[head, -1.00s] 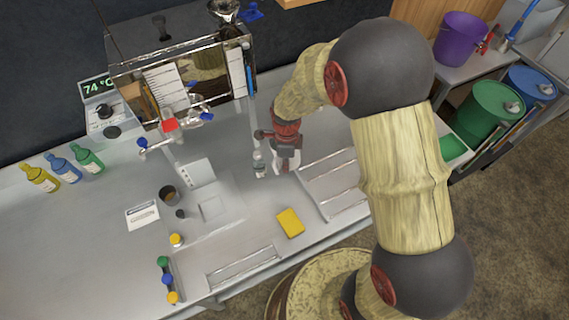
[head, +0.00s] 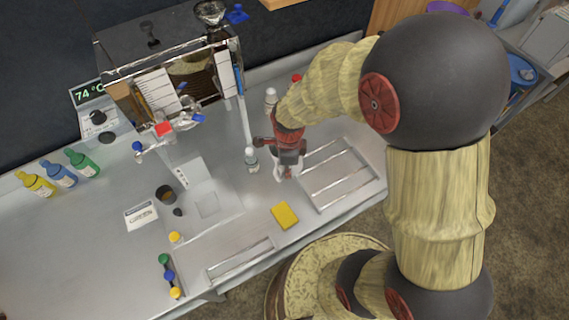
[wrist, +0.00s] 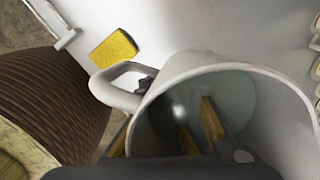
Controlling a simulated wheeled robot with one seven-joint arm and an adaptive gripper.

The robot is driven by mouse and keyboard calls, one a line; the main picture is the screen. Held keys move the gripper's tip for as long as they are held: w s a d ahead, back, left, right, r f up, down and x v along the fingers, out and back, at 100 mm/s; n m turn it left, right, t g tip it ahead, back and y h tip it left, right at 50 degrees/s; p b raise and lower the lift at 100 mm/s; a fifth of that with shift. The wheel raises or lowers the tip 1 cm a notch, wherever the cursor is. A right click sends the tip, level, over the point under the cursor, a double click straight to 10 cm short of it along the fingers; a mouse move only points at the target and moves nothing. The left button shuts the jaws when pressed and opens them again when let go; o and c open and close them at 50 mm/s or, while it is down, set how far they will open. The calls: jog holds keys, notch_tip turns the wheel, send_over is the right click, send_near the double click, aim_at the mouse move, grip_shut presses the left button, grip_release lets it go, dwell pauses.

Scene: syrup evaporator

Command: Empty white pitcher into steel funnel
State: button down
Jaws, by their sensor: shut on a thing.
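The white pitcher (wrist: 262,85) fills much of the wrist view, its open mouth toward the camera and its looped handle at the left. Only a small pale part of the pitcher (head: 280,173) shows there. The steel funnel (head: 211,12) is on top at the back of the evaporator, up and left of my gripper.
The shiny evaporator (head: 178,80) stands left of my arm, with valves at its front. A white-capped bottle (head: 251,160) is close left of my gripper. A yellow sponge (head: 285,215) lies in front. A ribbed drainboard (head: 340,175) lies at right.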

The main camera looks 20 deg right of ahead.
jog(key=shift+s+d+r+p, duration=0.1)
jog(key=shift+s+r+p, duration=0.25)
jog(key=shift+s, duration=0.5)
jog(key=shift+s+d+r+p, duration=0.15)
jog(key=shift+s+r, duration=0.3)
jog(key=shift+s, duration=0.35)
jog(key=shift+s+a, duration=0.1)
